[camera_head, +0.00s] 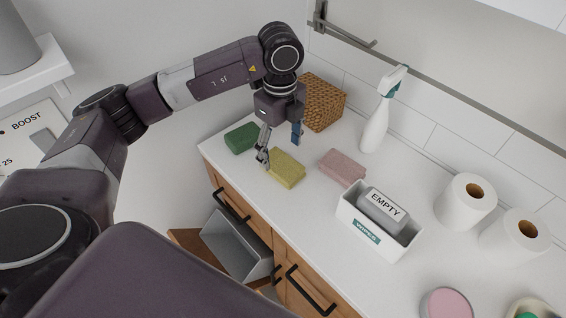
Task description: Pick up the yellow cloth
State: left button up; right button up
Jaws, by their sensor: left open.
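The yellow cloth (286,169) is a small folded block lying flat on the white counter. My left gripper (279,152) comes down from above at the cloth's back left side. Its fingers are apart, one near the cloth's left edge and the other behind it. I cannot tell whether a finger touches the cloth. The gripper holds nothing that I can see. My right gripper is not in view.
A green cloth (242,138) lies to the left and a pink cloth (342,167) to the right. A wicker box (323,103), a spray bottle (375,125), a white bin (351,222) and paper rolls (466,201) stand on the counter (300,215). An open drawer (234,247) is below.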

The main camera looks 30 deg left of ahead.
aim_at(282, 163)
pick_arm(q)
notch_tip(282, 163, down, 4)
jog(key=shift+w+d+r+p, duration=0.1)
jog(key=shift+w+p, duration=0.05)
jog(key=shift+p, duration=0.6)
jog(key=shift+f, duration=0.4)
jog(key=shift+c, duration=0.5)
jog(key=c, duration=1.2)
jog(key=shift+o, duration=0.2)
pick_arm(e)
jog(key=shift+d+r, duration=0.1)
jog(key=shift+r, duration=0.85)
